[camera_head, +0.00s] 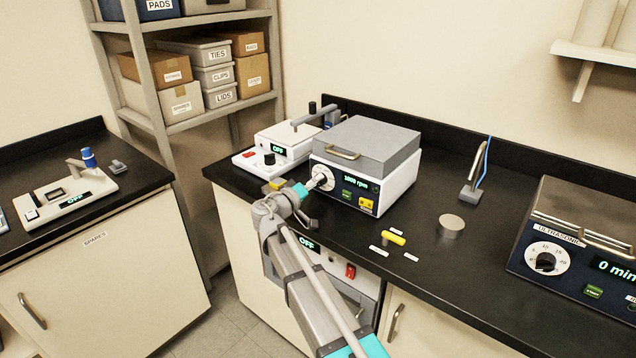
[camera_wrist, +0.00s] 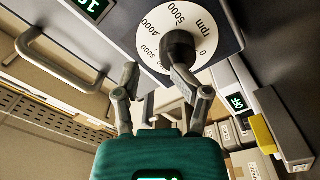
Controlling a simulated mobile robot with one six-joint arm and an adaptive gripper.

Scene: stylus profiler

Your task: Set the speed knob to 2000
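The speed knob (camera_wrist: 180,48) is a round black knob on a white dial (camera_wrist: 202,28) marked rpm, with 4000 and 5000 readable in the wrist view. My gripper (camera_wrist: 156,76) is open below the dial. Its right fingertip overlaps the knob's lower edge in the picture, its left one is clear to the left; I cannot tell if it touches. In the head view my gripper (camera_head: 314,184) is at the left of the machine's front (camera_head: 385,190) and hides most of the knob. The green display (camera_head: 355,184) reads about 1000 rpm, in small digits.
The machine has a grey lid with a handle (camera_head: 342,153) and a yellow button (camera_head: 366,203). A white unit (camera_head: 285,140) stands to its left. A yellow bar (camera_head: 394,237), a metal cylinder (camera_head: 451,226) and an ultrasonic bath (camera_head: 570,250) are to the right on the black bench.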

